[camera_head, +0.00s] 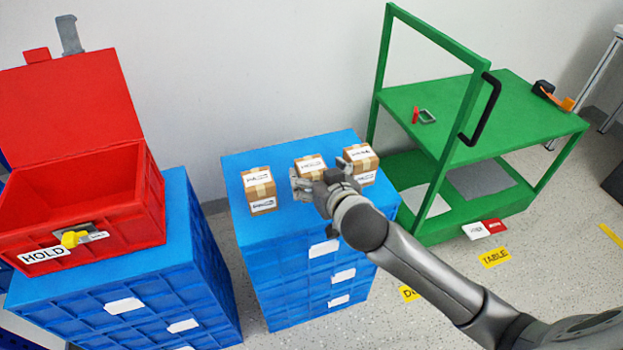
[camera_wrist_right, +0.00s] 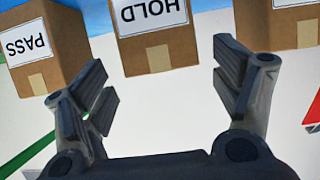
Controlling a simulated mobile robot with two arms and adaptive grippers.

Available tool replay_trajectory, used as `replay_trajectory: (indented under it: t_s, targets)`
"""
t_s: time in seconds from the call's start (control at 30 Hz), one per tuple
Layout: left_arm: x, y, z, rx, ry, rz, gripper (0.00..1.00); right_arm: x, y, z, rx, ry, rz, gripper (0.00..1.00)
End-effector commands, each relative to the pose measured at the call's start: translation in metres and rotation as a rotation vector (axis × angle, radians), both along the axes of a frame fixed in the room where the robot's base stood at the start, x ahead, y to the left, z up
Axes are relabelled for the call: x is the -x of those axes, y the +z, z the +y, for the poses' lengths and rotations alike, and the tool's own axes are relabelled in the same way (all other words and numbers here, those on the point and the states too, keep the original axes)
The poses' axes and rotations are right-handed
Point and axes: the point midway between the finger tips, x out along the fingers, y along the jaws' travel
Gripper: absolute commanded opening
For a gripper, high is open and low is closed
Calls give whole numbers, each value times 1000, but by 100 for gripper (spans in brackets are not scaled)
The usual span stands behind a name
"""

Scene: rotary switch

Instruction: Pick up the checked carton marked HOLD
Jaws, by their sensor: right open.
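The brown carton marked HOLD (camera_wrist_right: 157,40) stands at the top middle of the right wrist view, its label upside down there. It is the middle carton (camera_head: 310,163) of three on a blue crate stack in the head view, partly hidden by my gripper. My right gripper (camera_head: 322,178) is open, close in front of it. In the wrist view the fingers (camera_wrist_right: 163,78) are spread to either side below the carton, with nothing between them. My left gripper is not in view.
A carton marked PASS (camera_wrist_right: 45,45) and another carton (camera_wrist_right: 280,40) flank it closely. The blue crate stack (camera_head: 240,225) has bare top in front. An open red box (camera_head: 120,225) labelled HOLD stands left. A green cart (camera_head: 510,110) stands right.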

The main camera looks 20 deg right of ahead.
Motion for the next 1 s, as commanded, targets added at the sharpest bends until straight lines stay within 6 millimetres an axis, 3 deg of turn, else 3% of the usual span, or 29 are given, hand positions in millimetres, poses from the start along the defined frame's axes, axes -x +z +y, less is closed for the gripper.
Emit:
replay_trajectory:
  t_s: [0.3,0.57,1.0]
  targets:
    - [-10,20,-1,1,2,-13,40,-38,-11,3,1,-1,-1,84]
    - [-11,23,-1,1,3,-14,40,-40,-12,3,1,0,0,84]
    - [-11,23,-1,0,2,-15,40,-40,-12,3,1,0,0,30]
